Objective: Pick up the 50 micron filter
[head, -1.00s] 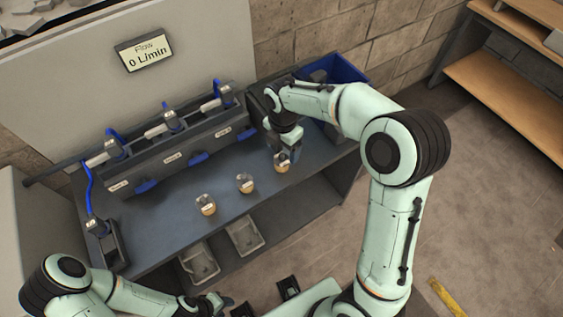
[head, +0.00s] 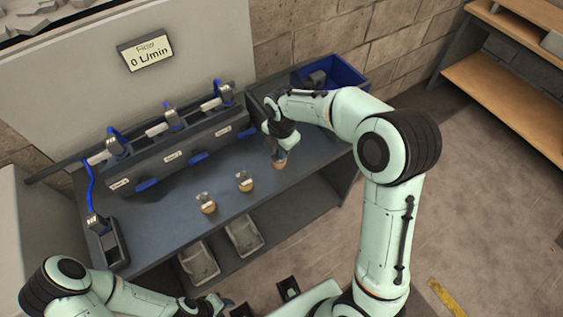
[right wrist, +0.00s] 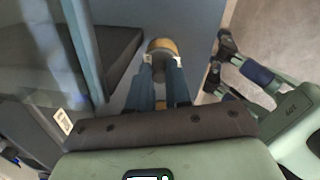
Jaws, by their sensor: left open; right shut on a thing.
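Three small filters with tan bases and clear tops stand in a slanting row on the blue-grey bench: a left one (head: 207,206), a middle one (head: 244,182) and a right one (head: 279,163). Their labels are too small to read. My right gripper (head: 279,152) is shut on the right filter from above. In the right wrist view that filter (right wrist: 161,46) sits between the two blue fingertips (right wrist: 161,72). I cannot tell whether it still touches the bench. My left gripper (head: 218,304) is open and empty at the bottom edge, away from the bench.
A grey housing rack (head: 175,160) with blue handles and hoses runs along the back of the bench. A blue bin (head: 345,75) stands at the far right. Two grey trays (head: 200,264) sit below the bench front. A display (head: 146,50) reads 0 L/min.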

